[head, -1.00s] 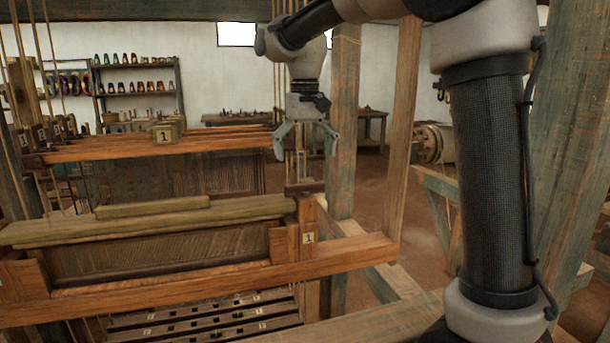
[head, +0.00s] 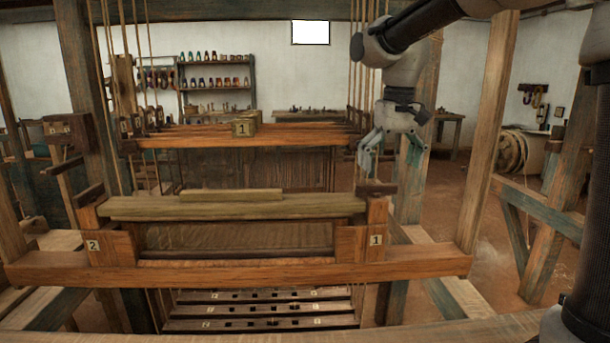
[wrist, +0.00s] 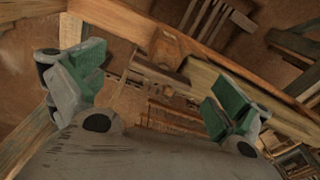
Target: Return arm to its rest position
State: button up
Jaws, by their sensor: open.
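My gripper (head: 390,160) hangs from my arm at the right of the loom in the head view, pointing down with its fingers apart. It is empty and appears above or behind the right end of the batten, near the block marked 1 (head: 375,241). In the wrist view my gripper's two green-padded fingers (wrist: 155,100) are spread wide with nothing between them. Wooden loom beams show below them. The wooden loom frame (head: 240,274) fills the middle of the head view.
A wooden post (head: 487,130) stands right of my gripper, with a slanted brace (head: 540,205) beyond. Cords (head: 363,90) hang close by my gripper. A shelf with coloured spools (head: 215,90) stands at the back wall. Brown floor (head: 450,190) shows at right.

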jog(key=s+d+f+t, duration=0.1)
jog(key=s+d, duration=0.3)
jog(key=s, duration=0.4)
jog(key=s+d+f+m+t, duration=0.1)
jog(key=s+d+f, duration=0.2)
jog(key=s+d, duration=0.2)
jog(key=s+d+f+t, duration=0.1)
jog(key=s+d, duration=0.3)
jog(key=s, duration=0.7)
jog(key=shift+d+f+m+t, duration=0.15)
jog(key=shift+f+m+t, duration=0.25)
